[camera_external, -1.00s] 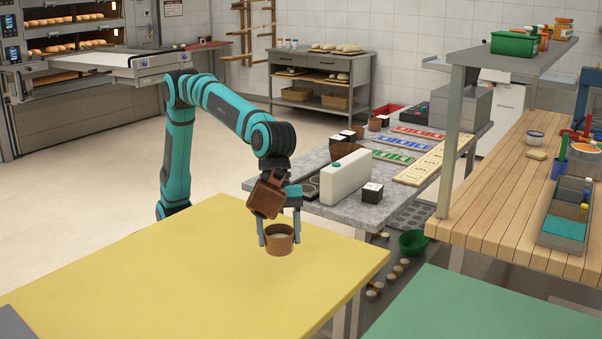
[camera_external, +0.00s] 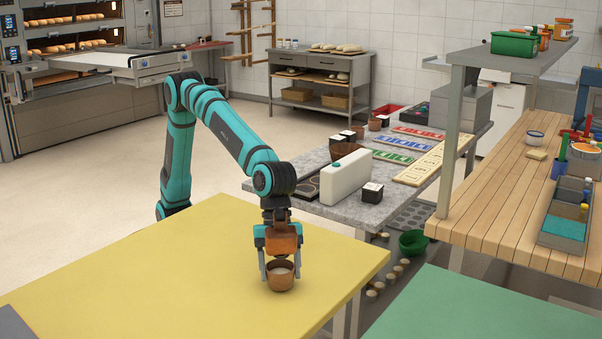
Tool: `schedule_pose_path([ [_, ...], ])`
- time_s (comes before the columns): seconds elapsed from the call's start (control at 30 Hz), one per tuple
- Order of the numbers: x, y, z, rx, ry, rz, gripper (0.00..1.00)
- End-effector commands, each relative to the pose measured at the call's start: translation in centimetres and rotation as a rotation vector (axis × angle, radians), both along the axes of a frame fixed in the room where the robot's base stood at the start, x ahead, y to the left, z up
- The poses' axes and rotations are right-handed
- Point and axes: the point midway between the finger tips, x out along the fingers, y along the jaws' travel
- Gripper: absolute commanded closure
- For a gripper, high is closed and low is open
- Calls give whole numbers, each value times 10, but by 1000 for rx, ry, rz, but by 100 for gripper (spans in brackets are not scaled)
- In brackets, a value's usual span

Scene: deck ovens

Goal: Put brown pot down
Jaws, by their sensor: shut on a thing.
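The brown pot (camera_external: 281,281) is a small round open-topped pot with a pale inside. It is upright at the right part of the yellow table (camera_external: 150,270), close to its right edge. My gripper (camera_external: 281,272) points straight down from above, with one finger on each side of the pot, and is shut on it. The pot's base is at or very near the tabletop; I cannot tell whether it touches.
The yellow table is otherwise clear. A wooden workbench (camera_external: 490,215) with a shelf stands at right. A green surface (camera_external: 480,310) lies front right.

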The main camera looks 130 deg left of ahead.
Motion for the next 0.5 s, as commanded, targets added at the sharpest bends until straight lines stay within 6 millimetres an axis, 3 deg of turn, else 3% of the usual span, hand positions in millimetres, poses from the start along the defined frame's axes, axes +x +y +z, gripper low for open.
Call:
schedule_pose_path([
  [0.43, 0, 0, -8, -1, -2, 0, 65],
  [0.47, 0, 0, -8, -1, -2, 0, 32],
  [0.5, 0, 0, -7, -1, -2, 0, 24],
])
